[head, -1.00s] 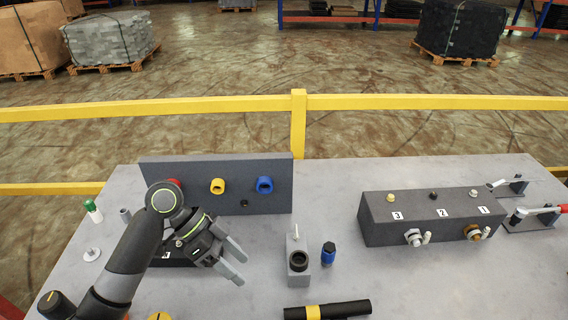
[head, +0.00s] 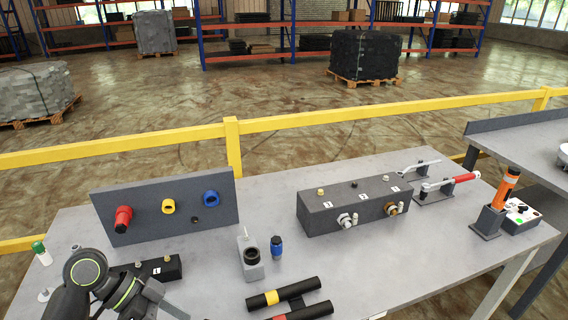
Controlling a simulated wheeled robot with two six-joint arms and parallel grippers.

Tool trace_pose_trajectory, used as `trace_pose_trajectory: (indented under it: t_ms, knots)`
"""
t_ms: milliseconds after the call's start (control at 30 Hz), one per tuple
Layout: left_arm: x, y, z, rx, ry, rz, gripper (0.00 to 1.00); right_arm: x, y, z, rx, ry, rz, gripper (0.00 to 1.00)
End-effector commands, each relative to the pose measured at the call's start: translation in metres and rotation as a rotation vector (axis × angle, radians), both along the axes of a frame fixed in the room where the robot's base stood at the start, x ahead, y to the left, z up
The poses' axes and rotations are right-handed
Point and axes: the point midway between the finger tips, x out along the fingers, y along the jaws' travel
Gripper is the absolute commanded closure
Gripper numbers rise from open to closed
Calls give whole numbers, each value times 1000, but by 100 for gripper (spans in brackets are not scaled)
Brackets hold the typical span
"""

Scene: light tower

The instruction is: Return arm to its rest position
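My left arm comes in at the lower left. Its gripper (head: 165,309) is low over the table's front left, partly cut off by the picture's bottom edge. Its fingers look apart, with nothing seen between them. It is in front of a small dark block (head: 168,268) with a white label and brass-coloured tops, which the arm partly covers. Behind stands a grey upright panel (head: 150,222) with a red cylinder (head: 123,218), a yellow ring (head: 168,206) and a blue ring (head: 211,198). My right gripper is out of view.
A grey holder (head: 250,262) and a blue-black piece (head: 277,247) stand mid-table. Black tubes (head: 283,294) lie in front. A numbered dark box (head: 325,217), toggle clamps (head: 450,183) and an orange tool (head: 506,188) are rightward. A yellow rail (head: 300,122) runs behind.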

Motion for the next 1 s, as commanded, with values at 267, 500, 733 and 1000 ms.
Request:
trace_pose_trajectory:
  t_ms: [267,500,733,1000]
  knots:
    - [-13,1,-31,63,25,128,46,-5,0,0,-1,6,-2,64]
    - [-30,6,-63,143,46,291,46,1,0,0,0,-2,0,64]
    - [-64,20,-102,269,69,558,46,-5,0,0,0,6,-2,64]
    - [-120,59,-126,463,66,946,46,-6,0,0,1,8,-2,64]
